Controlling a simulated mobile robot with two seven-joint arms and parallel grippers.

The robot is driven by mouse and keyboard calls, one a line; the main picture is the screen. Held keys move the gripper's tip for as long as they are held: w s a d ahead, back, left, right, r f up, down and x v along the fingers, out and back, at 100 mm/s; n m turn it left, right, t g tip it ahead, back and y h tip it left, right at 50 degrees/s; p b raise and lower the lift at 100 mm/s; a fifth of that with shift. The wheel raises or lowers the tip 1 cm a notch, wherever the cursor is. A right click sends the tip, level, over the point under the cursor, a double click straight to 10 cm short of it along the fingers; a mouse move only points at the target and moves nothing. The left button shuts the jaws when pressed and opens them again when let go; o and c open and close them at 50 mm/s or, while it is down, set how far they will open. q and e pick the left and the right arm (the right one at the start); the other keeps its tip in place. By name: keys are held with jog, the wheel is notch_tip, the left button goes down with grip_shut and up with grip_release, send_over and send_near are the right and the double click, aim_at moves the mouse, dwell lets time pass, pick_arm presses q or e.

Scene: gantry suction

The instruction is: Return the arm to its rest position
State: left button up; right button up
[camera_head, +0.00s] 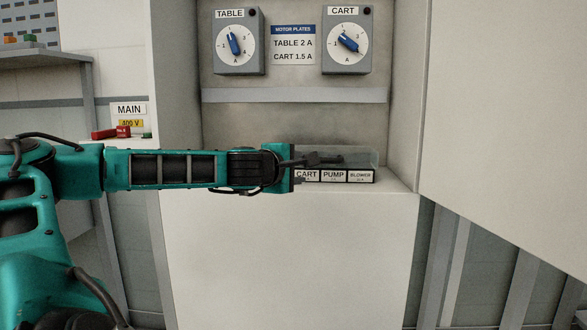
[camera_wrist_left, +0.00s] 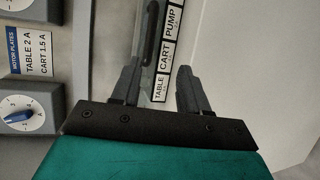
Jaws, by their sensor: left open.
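My left arm comes in from the left in the head view and reaches into the recess of a pale cabinet. My left gripper (camera_head: 318,160) is at a low labelled row of switches with a clear cover (camera_head: 362,157). In the left wrist view my left gripper (camera_wrist_left: 159,72) has its two dark fingers apart, with nothing seen held between them. The label strip (camera_wrist_left: 166,52) reads TABLE, CART and PUMP there, beyond the fingers. In the head view the arm hides the TABLE label. I cannot tell whether the fingers touch the cover. My right gripper is not in view.
Two grey dial boxes, TABLE (camera_head: 238,43) and CART (camera_head: 347,43), hang on the recess's back wall above the arm. A MOTOR PLATES sign (camera_head: 293,46) is between them. A red handle (camera_head: 111,132) is at the MAIN label, just above my arm. Cabinet walls flank the recess.

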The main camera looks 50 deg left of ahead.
pick_arm(q)
jog(key=shift+s+d+r, duration=0.1)
jog(key=shift+s+d, duration=0.15)
jog(key=shift+s, duration=0.3)
